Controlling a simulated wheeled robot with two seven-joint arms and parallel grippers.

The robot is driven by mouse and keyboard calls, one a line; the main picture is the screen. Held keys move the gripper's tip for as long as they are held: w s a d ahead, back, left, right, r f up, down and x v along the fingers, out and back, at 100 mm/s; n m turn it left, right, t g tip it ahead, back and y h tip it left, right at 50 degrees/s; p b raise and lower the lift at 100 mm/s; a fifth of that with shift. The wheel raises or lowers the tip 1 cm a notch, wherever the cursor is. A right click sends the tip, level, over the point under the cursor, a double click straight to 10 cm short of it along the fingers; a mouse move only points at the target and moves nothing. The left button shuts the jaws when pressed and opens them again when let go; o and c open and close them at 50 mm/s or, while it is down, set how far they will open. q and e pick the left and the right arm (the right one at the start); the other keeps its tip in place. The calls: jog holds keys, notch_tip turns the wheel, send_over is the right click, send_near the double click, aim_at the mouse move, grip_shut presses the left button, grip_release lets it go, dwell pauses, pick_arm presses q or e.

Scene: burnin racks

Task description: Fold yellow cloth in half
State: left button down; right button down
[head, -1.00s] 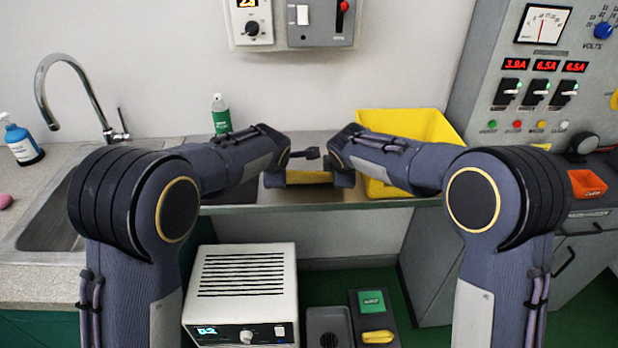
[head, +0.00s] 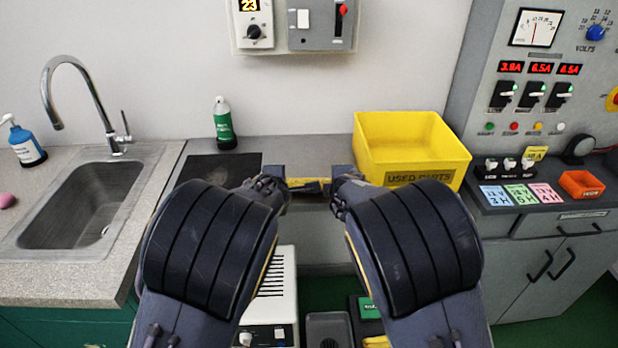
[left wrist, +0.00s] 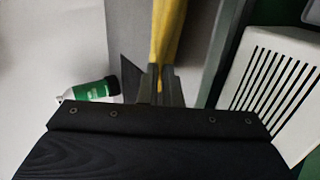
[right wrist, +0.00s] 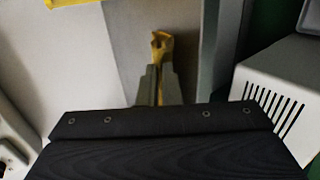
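The yellow cloth (head: 309,184) shows as a narrow strip between my two grippers at the front of the steel bench, partly hidden by my arms. My left gripper (head: 283,177) is at its left end; in the left wrist view its fingers (left wrist: 163,84) are close together on the cloth (left wrist: 167,30), which runs away as a long strip. My right gripper (head: 341,176) is at the right end; in the right wrist view its fingers (right wrist: 160,86) pinch the cloth (right wrist: 161,52). I cannot tell whether the cloth touches the bench.
A yellow bin (head: 428,165) labelled "USED PARTS" stands close right of my right gripper. A dark mat (head: 215,168) lies left, with a green-and-white bottle (head: 223,125) behind it. A sink (head: 80,205) is farther left. A white vented box (head: 277,300) sits below the bench.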

pick_arm(q)
jog(key=c, duration=1.3)
grip_release()
pick_arm(e)
jog(key=c, duration=1.3)
grip_release()
pick_arm(q)
jog(key=shift+r, duration=0.35)
jog(key=s+r, duration=0.4)
jog(key=r, duration=0.1)
jog(key=s+r, duration=0.2)
jog(key=r, duration=0.1)
jog(key=shift+r, duration=0.15)
pick_arm(e)
jog(key=s+r, duration=0.2)
jog(key=r, duration=0.1)
jog(key=s+r, duration=0.2)
jog(key=r, duration=0.1)
jog(key=s+r, duration=0.2)
jog(key=r, duration=0.1)
